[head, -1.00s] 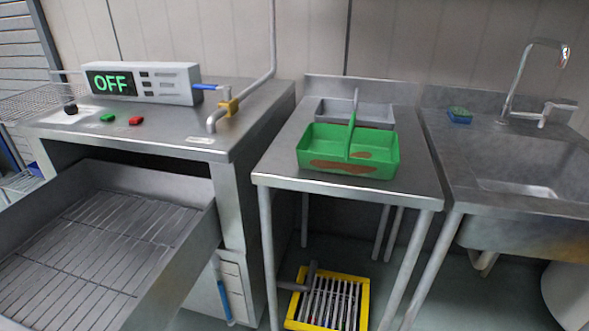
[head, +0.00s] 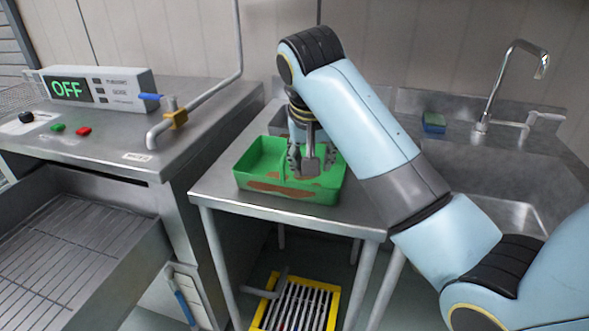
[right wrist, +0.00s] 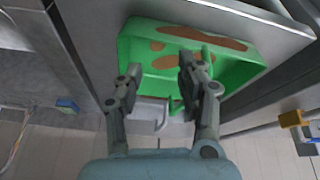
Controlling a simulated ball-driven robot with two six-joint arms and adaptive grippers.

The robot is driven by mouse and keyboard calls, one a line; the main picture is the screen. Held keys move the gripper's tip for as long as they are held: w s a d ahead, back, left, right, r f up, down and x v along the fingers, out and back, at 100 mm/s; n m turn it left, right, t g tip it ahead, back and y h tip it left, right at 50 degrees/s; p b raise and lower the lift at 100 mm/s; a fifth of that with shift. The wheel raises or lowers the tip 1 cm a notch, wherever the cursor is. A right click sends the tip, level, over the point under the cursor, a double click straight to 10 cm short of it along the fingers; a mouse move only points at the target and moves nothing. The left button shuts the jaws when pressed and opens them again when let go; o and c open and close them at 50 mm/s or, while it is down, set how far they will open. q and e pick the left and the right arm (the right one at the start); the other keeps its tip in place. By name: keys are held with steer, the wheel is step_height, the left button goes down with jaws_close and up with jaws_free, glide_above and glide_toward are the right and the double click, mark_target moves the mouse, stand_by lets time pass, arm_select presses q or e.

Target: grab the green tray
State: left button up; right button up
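The green tray (head: 259,158), with brown patches and a central divider, sits on the narrow steel table. My right gripper (head: 311,163) is directly over the tray, pointing down, and hides much of its middle and right side. In the right wrist view, its two fingers (right wrist: 158,72) are spread apart over the green tray (right wrist: 236,74). Green parts of the tray show near the right-hand finger, but I cannot tell whether the handle lies between the fingertips. My left gripper is not in view.
A steel counter with a pipe (head: 200,104) and an OFF display (head: 70,88) is at left. A sink with a faucet (head: 497,85) is at right. A yellow-framed grate (head: 298,303) lies below.

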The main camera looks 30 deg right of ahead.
steer(key=w+r+m, duration=0.3)
steer(key=w+r, duration=0.4)
steer(key=x, duration=0.7)
steer(key=w+x, duration=0.1)
steer(key=x, duration=0.3)
steer(key=shift+d+r, duration=0.25)
steer(key=shift+h, duration=0.3)
steer(key=shift+f, duration=0.2)
steer(key=shift+c, duration=0.3)
jaws_close()
